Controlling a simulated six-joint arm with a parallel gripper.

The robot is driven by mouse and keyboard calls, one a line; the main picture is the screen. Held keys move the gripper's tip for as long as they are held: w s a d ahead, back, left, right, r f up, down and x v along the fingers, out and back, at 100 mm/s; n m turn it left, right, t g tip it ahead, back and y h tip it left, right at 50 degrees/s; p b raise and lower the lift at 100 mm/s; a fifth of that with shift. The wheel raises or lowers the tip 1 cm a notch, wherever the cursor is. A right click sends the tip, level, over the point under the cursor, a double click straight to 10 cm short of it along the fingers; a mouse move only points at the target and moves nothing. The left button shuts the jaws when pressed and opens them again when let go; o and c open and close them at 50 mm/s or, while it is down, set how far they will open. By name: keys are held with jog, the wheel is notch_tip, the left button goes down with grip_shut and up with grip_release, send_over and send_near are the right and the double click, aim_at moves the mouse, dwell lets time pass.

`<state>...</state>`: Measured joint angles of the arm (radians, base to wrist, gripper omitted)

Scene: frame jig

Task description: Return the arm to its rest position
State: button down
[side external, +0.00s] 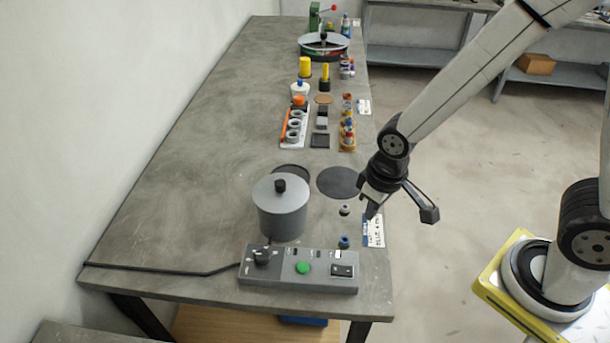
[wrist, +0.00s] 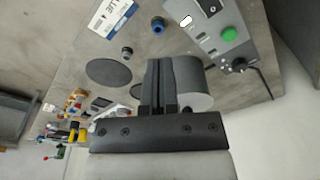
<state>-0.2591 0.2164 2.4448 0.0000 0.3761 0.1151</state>
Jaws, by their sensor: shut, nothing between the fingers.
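My gripper (side external: 372,207) is at the right edge of the grey workbench (side external: 180,150), above the table near a white-and-blue label card (side external: 374,231). In the wrist view its two dark fingers (wrist: 160,65) are together with nothing between them. My arm reaches in from the right, from its base beside the bench. A grey lidded pot (side external: 281,212) stands to the left of the gripper and apart from it. In the wrist view the pot (wrist: 190,85) shows partly behind the fingers.
A control box (side external: 300,282) with a green button sits at the bench's near end. A black disc (side external: 338,182) lies behind the gripper. Small parts, a parts tray (side external: 294,130) and a round divided tray (side external: 324,52) stand farther back. The bench's left side is clear.

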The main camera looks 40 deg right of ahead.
jog(key=d+r+m+t, duration=0.1)
jog(key=d+r, duration=0.2)
jog(key=d, duration=0.4)
jog(key=shift+s+d+r+m, duration=0.3)
jog(key=shift+s+r, duration=0.05)
jog(key=shift+r, duration=0.05)
